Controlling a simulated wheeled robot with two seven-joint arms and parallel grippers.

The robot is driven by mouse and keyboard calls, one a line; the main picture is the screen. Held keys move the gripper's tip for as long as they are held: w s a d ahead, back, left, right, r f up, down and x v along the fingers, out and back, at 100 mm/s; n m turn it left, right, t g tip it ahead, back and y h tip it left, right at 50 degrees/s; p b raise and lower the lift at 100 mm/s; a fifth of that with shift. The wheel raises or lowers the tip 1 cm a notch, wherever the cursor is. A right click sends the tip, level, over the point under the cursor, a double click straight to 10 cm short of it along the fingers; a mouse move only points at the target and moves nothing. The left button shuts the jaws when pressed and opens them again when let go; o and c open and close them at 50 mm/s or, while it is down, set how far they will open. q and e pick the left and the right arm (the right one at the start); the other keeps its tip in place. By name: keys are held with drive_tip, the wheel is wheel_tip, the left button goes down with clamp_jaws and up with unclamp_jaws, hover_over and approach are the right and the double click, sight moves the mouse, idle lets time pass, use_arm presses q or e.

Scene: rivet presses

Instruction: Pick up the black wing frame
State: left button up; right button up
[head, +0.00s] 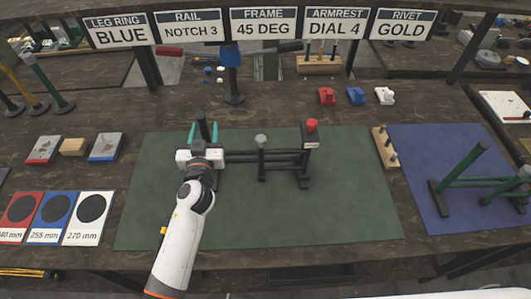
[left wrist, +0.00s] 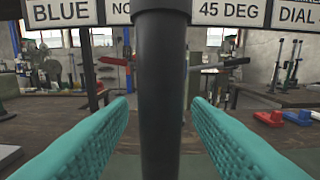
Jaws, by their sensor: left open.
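The black wing frame (head: 275,157) stands on the green mat (head: 340,190), with low rails, a grey knob and a red-topped block at its right end. Its left upright post rises between the teal fingers of my left gripper (head: 203,130). In the left wrist view the black post (left wrist: 162,90) stands upright between the two open fingers of my left gripper (left wrist: 160,115), with a visible gap on each side. My gripper's body hides the lower part of that post. My right gripper is not in view.
A blue mat (head: 415,150) with a green frame (head: 475,180) lies to the right. A wooden peg block (head: 384,147) sits between the mats. Red, blue and white parts (head: 356,96) stand behind. A blue-topped press (head: 232,75) is at the back. The front of the green mat is clear.

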use_arm(q)
drive_tip(key=shift+c, duration=0.8)
clamp_jaws()
idle(0.5)
drive_tip(key=shift+r, duration=0.15)
